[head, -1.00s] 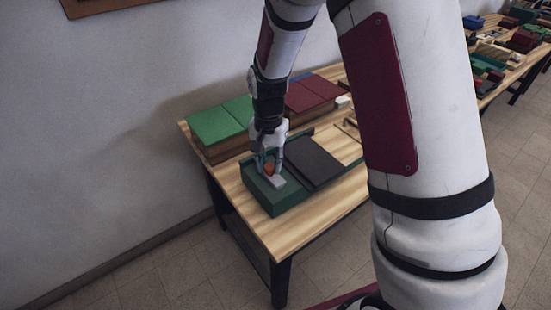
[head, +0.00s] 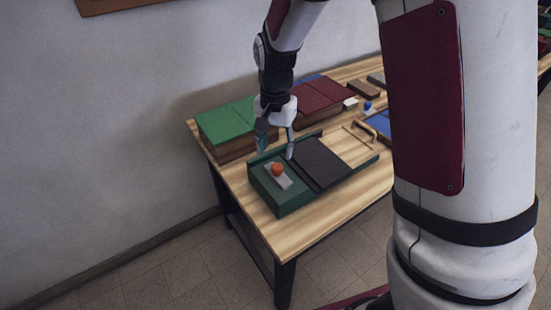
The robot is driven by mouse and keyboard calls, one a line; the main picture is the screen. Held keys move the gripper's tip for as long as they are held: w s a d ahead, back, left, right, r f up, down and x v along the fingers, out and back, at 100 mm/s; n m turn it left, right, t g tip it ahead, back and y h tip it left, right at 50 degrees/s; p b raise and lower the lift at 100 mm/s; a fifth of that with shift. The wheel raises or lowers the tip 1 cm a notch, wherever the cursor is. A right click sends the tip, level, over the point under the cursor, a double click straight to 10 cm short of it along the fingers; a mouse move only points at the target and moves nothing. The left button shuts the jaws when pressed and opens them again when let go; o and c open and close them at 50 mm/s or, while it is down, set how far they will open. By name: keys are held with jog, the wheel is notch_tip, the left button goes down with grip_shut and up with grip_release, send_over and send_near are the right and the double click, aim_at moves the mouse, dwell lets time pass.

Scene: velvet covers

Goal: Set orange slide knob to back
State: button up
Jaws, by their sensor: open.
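The orange slide knob (head: 278,169) is a small round knob on a grey strip (head: 284,183) on top of a dark green box (head: 283,204). The knob sits at the far end of the strip, toward the wall. My gripper (head: 276,155) is open, pointing down above and behind the knob. It is apart from the knob, and its fingers hold nothing.
A dark panel (head: 318,163) adjoins the green box on the right. A green-lidded box (head: 226,122) and a dark red-lidded box (head: 318,95) stand behind. A wooden handle (head: 364,130) and a blue knob (head: 367,106) are further right. The wooden table's (head: 327,223) front strip is clear.

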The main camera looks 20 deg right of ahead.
aim_at(276, 167)
notch_tip(276, 167, up, 6)
jog(key=shift+f, duration=0.15)
dwell(0.5)
jog(key=s+d+r+n+t, duration=0.3)
jog(key=s+r+n, duration=0.1)
jog(key=s+r, duration=0.75)
jog(key=s+d+r+n+t, duration=0.1)
jog(key=s+n, duration=0.2)
jog(key=s, duration=1)
jog(key=shift+d+r+n+t, duration=0.15)
jog(key=shift+d+n+t, duration=0.15)
jog(key=shift+d+t, duration=0.1)
dwell(0.4)
